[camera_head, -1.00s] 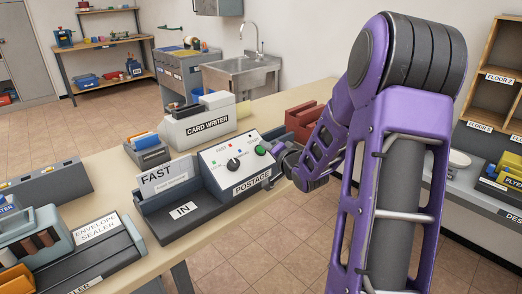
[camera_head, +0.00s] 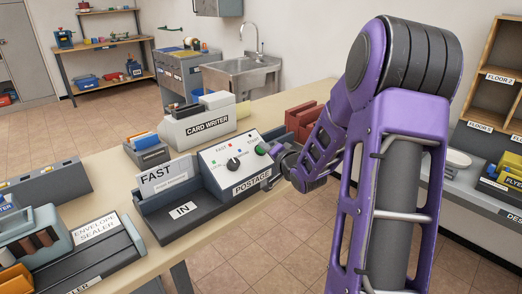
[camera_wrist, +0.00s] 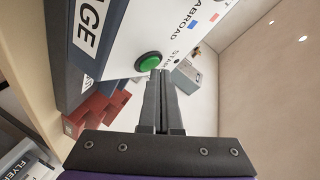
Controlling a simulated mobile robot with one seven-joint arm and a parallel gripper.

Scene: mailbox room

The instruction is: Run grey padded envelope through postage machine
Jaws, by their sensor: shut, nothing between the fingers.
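The postage machine (camera_head: 215,179) stands on the table, with a white sloped panel, a black knob (camera_head: 233,163) and coloured marks. Its dark IN tray (camera_head: 152,206) looks empty. A white card reading FAST (camera_head: 165,178) stands upright at the tray's back. My gripper (camera_head: 273,153) is at the panel's right end by the green button. In the wrist view my shut, empty fingers (camera_wrist: 161,74) have their tips right beside the green button (camera_wrist: 148,62); I cannot tell whether they touch it. I cannot make out a grey padded envelope in either view.
The card writer (camera_head: 207,123) stands behind the machine and the envelope sealer (camera_head: 98,230) to its left. Red holders (camera_head: 308,121) stand at the table's far right end. A counter with flyers (camera_head: 503,180) is at the right.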

